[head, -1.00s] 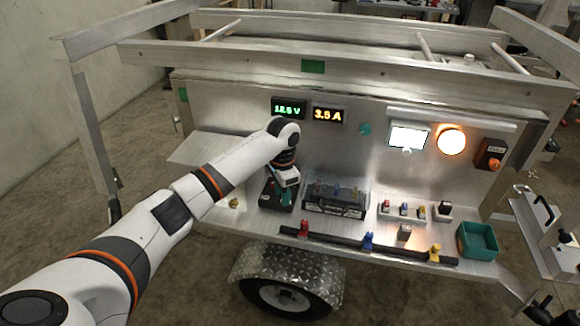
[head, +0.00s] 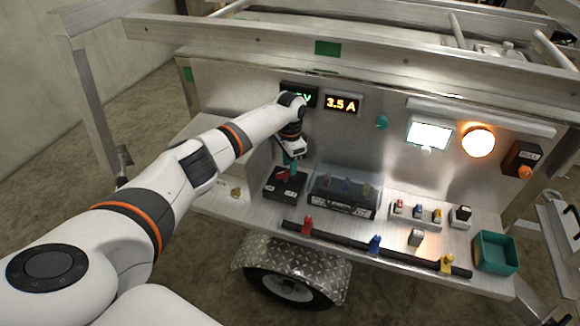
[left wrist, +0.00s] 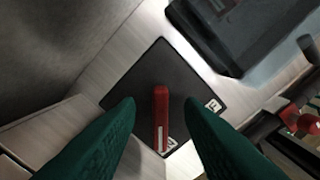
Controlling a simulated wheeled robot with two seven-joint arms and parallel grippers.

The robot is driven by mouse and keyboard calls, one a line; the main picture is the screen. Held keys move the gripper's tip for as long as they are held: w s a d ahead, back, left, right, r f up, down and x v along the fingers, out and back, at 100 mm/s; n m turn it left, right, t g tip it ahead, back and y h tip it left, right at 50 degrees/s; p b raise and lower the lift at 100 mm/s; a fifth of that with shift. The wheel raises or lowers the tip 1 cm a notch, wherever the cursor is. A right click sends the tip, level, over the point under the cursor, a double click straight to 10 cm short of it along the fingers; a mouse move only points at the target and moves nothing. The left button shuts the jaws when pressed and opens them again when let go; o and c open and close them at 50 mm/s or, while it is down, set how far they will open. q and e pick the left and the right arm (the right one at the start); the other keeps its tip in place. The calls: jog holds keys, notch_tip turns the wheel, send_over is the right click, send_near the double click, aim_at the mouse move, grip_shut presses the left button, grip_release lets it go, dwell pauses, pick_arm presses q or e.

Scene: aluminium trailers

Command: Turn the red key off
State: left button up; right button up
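The red key (left wrist: 161,118) stands on a black switch plate (left wrist: 148,82) with white lettering, seen from above in the left wrist view. It points along the picture's vertical, between my two green fingers. In the head view the red key (head: 282,175) shows small on its black box (head: 285,188), partly hidden by the fingers. My left gripper (head: 290,168) is over the box, pointing down. In the left wrist view its fingers (left wrist: 160,106) are apart, with a gap on both sides of the key. My right gripper is not in view.
Right of the box is a dark clear-lidded box (head: 343,195) with coloured parts. Further right are small switches (head: 415,211) and a green bin (head: 495,253). A black bar with coloured clamps (head: 374,245) runs along the front edge. The metal panel rises behind.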

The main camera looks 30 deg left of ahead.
pick_arm(q)
jog(key=shift+f, duration=0.85)
jog(key=shift+c, duration=0.5)
grip_shut()
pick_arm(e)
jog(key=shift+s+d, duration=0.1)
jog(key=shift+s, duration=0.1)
